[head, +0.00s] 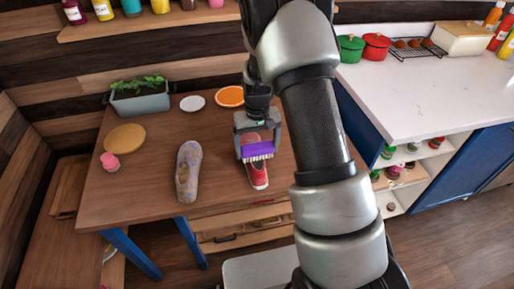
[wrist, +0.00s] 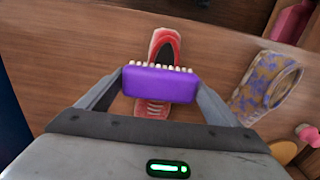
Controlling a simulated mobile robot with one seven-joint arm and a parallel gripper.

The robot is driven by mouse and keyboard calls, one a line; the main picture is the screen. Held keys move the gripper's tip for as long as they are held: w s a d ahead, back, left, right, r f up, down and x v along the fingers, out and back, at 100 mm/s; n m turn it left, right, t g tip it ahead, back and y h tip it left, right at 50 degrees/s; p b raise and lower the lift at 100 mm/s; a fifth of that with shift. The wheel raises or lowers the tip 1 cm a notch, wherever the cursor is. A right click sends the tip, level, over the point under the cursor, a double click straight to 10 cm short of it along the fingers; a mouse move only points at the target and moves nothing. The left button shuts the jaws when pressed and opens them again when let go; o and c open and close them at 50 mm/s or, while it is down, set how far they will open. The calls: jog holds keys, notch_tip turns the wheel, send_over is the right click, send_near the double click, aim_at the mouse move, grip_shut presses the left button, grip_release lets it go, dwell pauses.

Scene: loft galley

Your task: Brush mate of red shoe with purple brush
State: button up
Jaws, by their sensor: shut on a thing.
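My gripper (head: 257,138) is shut on the purple brush (head: 257,150), bristles facing down. The brush also shows crosswise between the fingers in the wrist view (wrist: 160,84).
The wooden table (head: 135,200) also holds a pink object (head: 110,162), a yellow disc (head: 125,138), a planter (head: 140,102), a white plate (head: 192,103) and an orange plate (head: 230,96). A white counter (head: 420,95) stands at right. Bare tabletop separates the shoes.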

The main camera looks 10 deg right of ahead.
jog(key=r, duration=0.2)
jog(key=shift+w+r+p, duration=0.25)
jog(key=shift+r+p, duration=0.1)
jog(key=shift+p, duration=0.05)
jog(key=shift+r+p, duration=1.35)
jog(key=shift+r, duration=1)
